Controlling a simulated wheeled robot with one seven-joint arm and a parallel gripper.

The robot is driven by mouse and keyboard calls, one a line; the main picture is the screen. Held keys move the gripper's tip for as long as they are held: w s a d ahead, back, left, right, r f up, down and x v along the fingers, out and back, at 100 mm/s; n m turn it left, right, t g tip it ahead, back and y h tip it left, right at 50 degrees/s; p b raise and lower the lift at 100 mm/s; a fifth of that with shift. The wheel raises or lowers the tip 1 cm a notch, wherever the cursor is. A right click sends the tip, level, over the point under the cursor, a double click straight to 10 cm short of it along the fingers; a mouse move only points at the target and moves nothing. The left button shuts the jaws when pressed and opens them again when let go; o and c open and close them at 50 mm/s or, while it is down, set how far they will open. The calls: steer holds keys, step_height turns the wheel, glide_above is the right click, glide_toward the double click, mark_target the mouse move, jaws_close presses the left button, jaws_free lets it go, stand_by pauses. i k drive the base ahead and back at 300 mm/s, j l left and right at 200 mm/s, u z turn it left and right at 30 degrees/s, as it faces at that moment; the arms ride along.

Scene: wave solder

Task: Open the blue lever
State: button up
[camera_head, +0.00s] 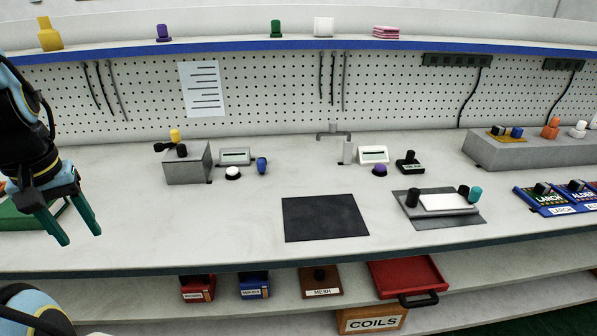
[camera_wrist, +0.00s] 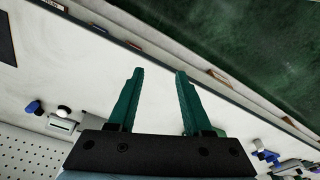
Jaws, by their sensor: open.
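A small blue upright piece (camera_head: 262,165), which looks like the blue lever, stands on the workbench just right of a small white display unit (camera_head: 235,156). A blue piece beside a white box also shows at the left edge of the wrist view (camera_wrist: 33,107). My gripper (camera_head: 82,238) has green fingers. It is open and empty over the left part of the bench, left of the blue piece and well apart from it. In the wrist view, the fingers (camera_wrist: 159,71) are spread with nothing between them.
A dark mat (camera_head: 325,218) lies in front. The bench between my gripper and the mat is clear.

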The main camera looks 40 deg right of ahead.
mark_target(262, 162)
steer(key=i+j+z, duration=0.1)
steer(key=z, duration=0.35)
steer(key=j+z, duration=0.25)
steer(key=z, duration=0.15)
steer(key=j+z, duration=0.25)
steer(key=z, duration=0.2)
steer(key=i+j, duration=0.1)
steer(key=i, duration=0.4)
steer(key=k, duration=0.15)
steer(key=l+u, duration=0.1)
steer(key=u, duration=0.25)
steer(key=l+u, duration=0.1)
steer(key=u, duration=0.3)
steer(key=k+u, duration=0.1)
steer(key=u, duration=0.25)
